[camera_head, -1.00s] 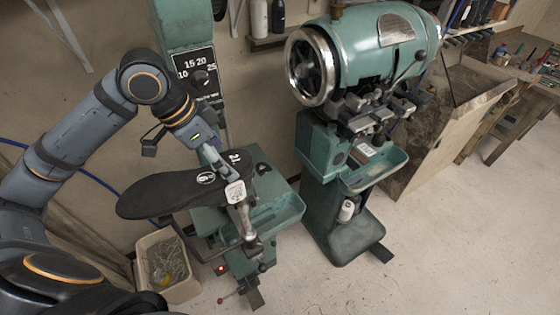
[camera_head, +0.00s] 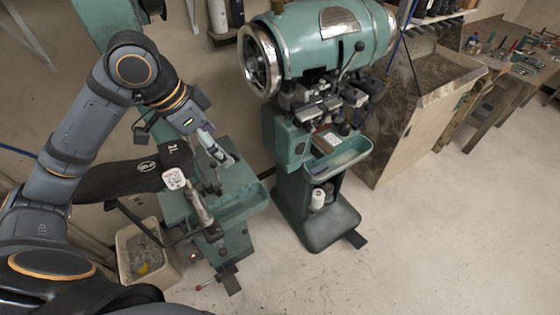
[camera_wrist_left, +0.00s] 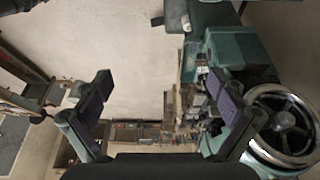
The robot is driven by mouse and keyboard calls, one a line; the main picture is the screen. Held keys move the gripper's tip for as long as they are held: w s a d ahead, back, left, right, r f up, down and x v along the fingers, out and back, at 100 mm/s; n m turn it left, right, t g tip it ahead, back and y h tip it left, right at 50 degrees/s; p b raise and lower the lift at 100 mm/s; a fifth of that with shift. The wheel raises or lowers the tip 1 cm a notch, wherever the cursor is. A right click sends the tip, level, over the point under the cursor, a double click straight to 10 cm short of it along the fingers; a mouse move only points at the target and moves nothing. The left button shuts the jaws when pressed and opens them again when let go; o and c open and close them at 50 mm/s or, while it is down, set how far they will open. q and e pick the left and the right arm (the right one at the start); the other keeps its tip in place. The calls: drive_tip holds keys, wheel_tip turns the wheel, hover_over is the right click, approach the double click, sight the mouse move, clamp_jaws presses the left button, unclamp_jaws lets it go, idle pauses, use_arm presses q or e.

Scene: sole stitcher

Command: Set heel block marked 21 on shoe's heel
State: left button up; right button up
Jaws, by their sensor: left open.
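The black shoe (camera_head: 118,180) is held sole-up on the green stand at the left, its toe pointing left. A dark heel block (camera_head: 178,152), with a white mark that reads like 21, appears to lie on its heel end at the right; the exact contact is too small to tell. My left gripper (camera_head: 217,152) is just right of the heel, apart from the block. In the left wrist view its two fingers (camera_wrist_left: 163,100) are wide apart with nothing between them. The shoe and block are not in that view. My right gripper is not in view.
A green stitching machine (camera_head: 325,45) with a chrome handwheel stands right of the stand; the wheel also shows in the left wrist view (camera_wrist_left: 285,125). A bin (camera_head: 145,258) sits on the floor below the shoe. The floor at the right is clear.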

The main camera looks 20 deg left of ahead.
use_arm(q)
drive_tip(key=w+f+n+y, duration=0.1)
drive_tip(key=w+f+n, duration=0.3)
drive_tip(key=w+f, duration=0.5)
drive_tip(key=w+d+f+n+t+y, duration=0.1)
drive_tip(key=w+f+n, duration=0.3)
drive_tip(key=w+f, duration=0.6)
wheel_tip(320, 180, down, 6)
drive_tip(key=shift+w+f+y, duration=0.1)
drive_tip(key=shift+w+y, duration=0.05)
drive_tip(key=shift+y, duration=0.35)
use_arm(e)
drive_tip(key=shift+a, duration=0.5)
use_arm(q)
drive_tip(key=shift+d, duration=0.1)
